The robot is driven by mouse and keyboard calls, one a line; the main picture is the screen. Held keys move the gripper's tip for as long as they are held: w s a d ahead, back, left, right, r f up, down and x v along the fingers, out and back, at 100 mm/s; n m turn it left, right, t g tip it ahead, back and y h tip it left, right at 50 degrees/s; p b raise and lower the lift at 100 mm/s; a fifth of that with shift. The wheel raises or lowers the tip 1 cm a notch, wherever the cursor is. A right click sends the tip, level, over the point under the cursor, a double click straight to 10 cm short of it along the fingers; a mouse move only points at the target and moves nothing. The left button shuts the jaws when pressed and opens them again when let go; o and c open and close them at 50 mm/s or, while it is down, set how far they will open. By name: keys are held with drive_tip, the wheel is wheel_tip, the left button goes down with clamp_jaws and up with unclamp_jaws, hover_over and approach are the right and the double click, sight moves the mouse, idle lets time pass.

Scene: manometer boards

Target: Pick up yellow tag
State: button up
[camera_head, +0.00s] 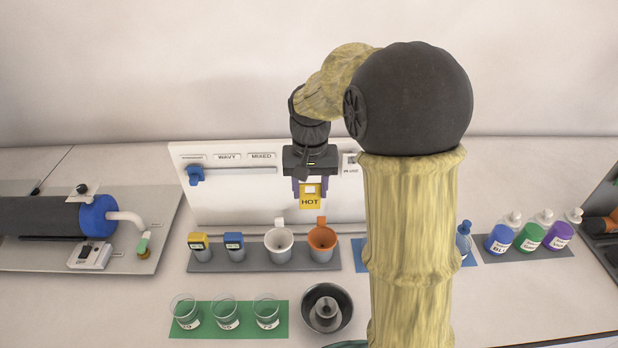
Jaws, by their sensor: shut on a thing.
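The yellow tag (310,202) is marked "HOT" and hangs upright between the fingers of my gripper (310,188). My gripper points down and is shut on the tag's upper part. The tag is in front of the white board (230,209), above the grey mat with the cups. Whether the tag touches the board behind it cannot be told. My arm hides part of the board's right side.
Below the tag are a white cup (279,241), an orange cup (322,240) and yellow and blue meters (198,243) on a grey mat (260,265). Glass beakers (225,314) and a dark bowl (327,308) stand nearer. Bottles (530,237) stand at right.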

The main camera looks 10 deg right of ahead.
drive_tip(key=s+a+b, duration=0.1)
drive_tip(key=s+b, duration=0.1)
drive_tip(key=s, duration=0.5)
drive_tip(key=shift+a, duration=0.15)
idle(0.5)
drive_tip(key=shift+w, duration=0.2)
idle(0.5)
